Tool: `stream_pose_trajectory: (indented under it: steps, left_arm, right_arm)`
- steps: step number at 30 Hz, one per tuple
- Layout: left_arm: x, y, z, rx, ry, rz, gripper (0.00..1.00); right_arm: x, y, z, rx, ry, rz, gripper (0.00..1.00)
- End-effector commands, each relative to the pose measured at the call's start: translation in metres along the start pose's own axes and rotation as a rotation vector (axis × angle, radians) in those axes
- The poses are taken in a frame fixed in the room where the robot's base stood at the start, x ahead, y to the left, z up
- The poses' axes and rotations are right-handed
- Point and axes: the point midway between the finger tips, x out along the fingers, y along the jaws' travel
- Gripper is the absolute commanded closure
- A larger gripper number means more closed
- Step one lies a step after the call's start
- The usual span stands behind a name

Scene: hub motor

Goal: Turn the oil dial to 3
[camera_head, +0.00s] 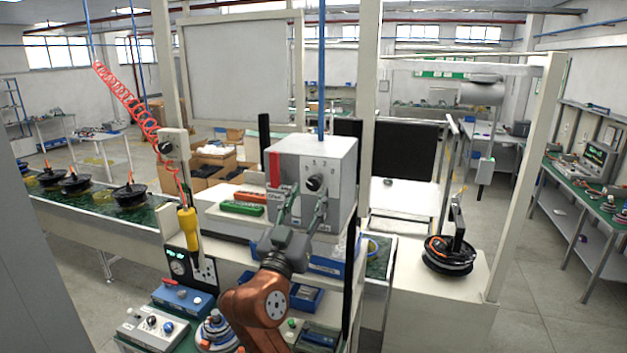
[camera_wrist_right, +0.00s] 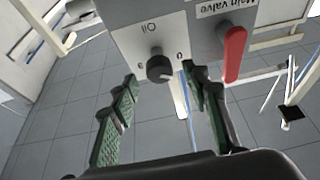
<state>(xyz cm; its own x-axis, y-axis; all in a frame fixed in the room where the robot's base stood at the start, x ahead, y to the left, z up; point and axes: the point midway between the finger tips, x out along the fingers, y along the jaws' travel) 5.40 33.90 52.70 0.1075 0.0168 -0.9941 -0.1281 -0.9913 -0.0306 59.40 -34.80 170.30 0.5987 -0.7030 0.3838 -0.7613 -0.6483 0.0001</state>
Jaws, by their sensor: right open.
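The oil dial (camera_head: 316,183) is a round black knob on the front of a grey-white box (camera_head: 341,165). In the right wrist view the dial (camera_wrist_right: 159,68) sits below the upside-down word "Oil", with small marks around it. I cannot read surely which mark its pointer faces. My right gripper (camera_head: 302,208) is in front of the box, its fingers spread and pointing at the panel. In the right wrist view the open fingers (camera_wrist_right: 160,92) lie either side of the dial's position, apart from it. My left gripper is not in view.
A red main valve handle (camera_wrist_right: 235,53) is beside the dial on the same box. A yellow screwdriver (camera_head: 188,226) hangs on a red coiled cord to the left.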

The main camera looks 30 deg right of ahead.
Motion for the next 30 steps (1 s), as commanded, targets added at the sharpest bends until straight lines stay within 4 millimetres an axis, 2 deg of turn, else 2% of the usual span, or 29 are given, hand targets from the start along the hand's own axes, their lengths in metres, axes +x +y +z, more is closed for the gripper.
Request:
stream_pose_trajectory:
  steps: [3,9,20,30]
  left_arm:
    - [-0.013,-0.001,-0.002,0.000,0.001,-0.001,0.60]
    - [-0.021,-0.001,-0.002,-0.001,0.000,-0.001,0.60]
    - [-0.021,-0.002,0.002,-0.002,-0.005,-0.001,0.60]
    - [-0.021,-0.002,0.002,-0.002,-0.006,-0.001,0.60]
  right_arm:
    - [0.021,0.001,-0.003,-0.003,0.001,0.002,0.57]
    - [0.041,0.000,-0.001,-0.002,-0.001,-0.001,0.57]
    - [0.045,0.000,0.001,0.000,-0.001,-0.002,0.58]
    - [0.045,0.000,0.001,0.000,-0.002,-0.002,0.81]
